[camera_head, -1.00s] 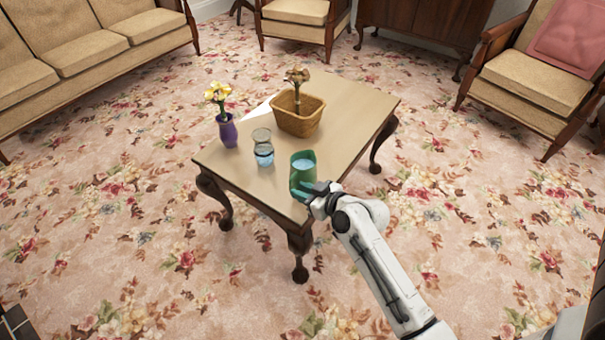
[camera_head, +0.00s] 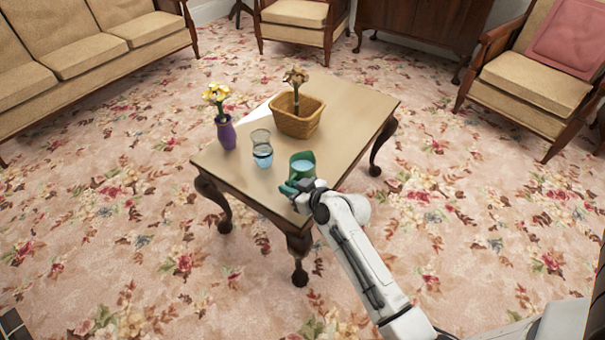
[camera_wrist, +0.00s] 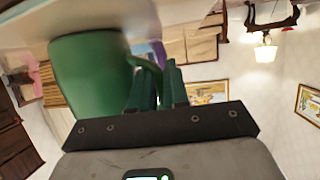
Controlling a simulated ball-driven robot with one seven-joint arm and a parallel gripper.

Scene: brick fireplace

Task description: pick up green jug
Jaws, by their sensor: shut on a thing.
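The green jug (camera_head: 303,158), with pale blue contents, is upright at the near corner of the wooden table. My gripper (camera_head: 291,188) is at its near side and hides its lower part in the head view. In the wrist view the jug's rounded green body (camera_wrist: 90,75) fills the left, with its handle reaching toward the fingers. My gripper (camera_wrist: 157,80) is shut on the jug at the handle there. I cannot tell whether the jug's base touches the table.
The table (camera_head: 345,100) also holds a glass with blue liquid (camera_head: 262,155) left of the jug, a purple vase with yellow flowers (camera_head: 226,133) and a wicker basket (camera_head: 297,118). Open floral carpet surrounds it. A sofa (camera_head: 85,55) and armchairs stand farther back.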

